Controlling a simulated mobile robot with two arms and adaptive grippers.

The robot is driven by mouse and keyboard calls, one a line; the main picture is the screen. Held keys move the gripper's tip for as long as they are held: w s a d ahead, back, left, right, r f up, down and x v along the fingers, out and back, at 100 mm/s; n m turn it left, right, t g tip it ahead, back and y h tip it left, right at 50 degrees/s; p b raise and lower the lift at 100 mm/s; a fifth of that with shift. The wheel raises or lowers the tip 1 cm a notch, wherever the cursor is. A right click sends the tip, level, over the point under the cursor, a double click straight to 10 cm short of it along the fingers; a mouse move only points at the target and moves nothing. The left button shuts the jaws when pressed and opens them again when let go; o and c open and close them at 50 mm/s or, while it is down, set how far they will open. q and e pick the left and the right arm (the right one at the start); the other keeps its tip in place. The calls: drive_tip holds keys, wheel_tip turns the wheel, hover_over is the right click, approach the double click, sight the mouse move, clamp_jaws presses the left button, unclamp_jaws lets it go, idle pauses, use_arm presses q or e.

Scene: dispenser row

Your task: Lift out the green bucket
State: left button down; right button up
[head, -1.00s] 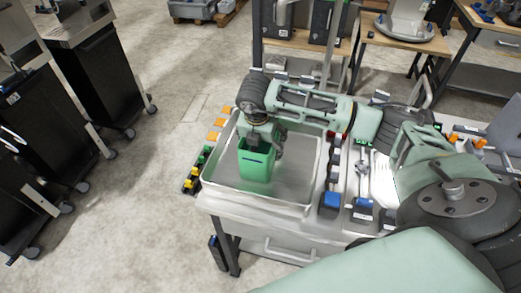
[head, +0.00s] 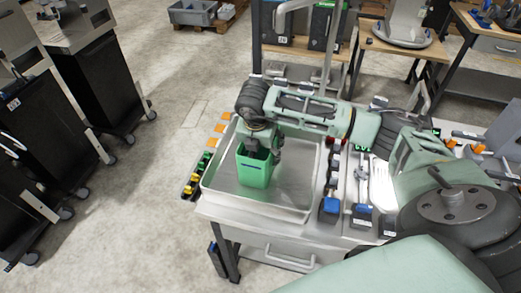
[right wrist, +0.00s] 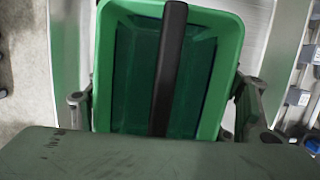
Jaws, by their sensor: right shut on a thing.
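The green bucket (head: 254,172) is upright over the wide light metal basin (head: 219,196) on the bench in the head view. Its front wall shows down to its bottom edge; whether it clears the basin floor is hard to tell. My right gripper (head: 262,142) is at the bucket's top and shut on it. In the right wrist view the bucket (right wrist: 223,50) fills the middle, with a finger on each side and a dark bar across its opening. The inside looks empty. The fingers' contact points are partly hidden. My left gripper is not in view.
Orange, green and yellow pieces line the basin's left side. Small dispensers with a blue block (head: 331,204) stand at its right. Black cabinets (head: 103,88) stand at the left, with clear floor between them and the bench.

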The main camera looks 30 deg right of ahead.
drive_tip(key=shift+s+p, duration=0.15)
drive_tip(key=shift+p, duration=0.15)
drive_tip(key=r+b, duration=0.2)
drive_tip(key=r, duration=0.1)
drive_tip(key=shift+w+d+r+b, duration=0.15)
drive_tip(key=shift+w+r+b, duration=0.15)
drive_tip(key=shift+w+b, duration=0.1)
drive_tip(key=s+d+r+b, duration=0.4)
drive_tip(key=s+d+r, duration=0.3)
drive_tip(key=s, duration=0.2)
drive_tip(key=shift+s+d+r+b, duration=0.15)
drive_tip(key=shift+d+r+b, duration=0.1)
drive_tip(key=shift+b, duration=0.05)
drive_tip(key=shift+r, duration=0.15)
drive_tip(key=shift+r+p, duration=0.35)
drive_tip(key=shift+r, duration=0.15)
drive_tip(key=shift+f, duration=0.1)
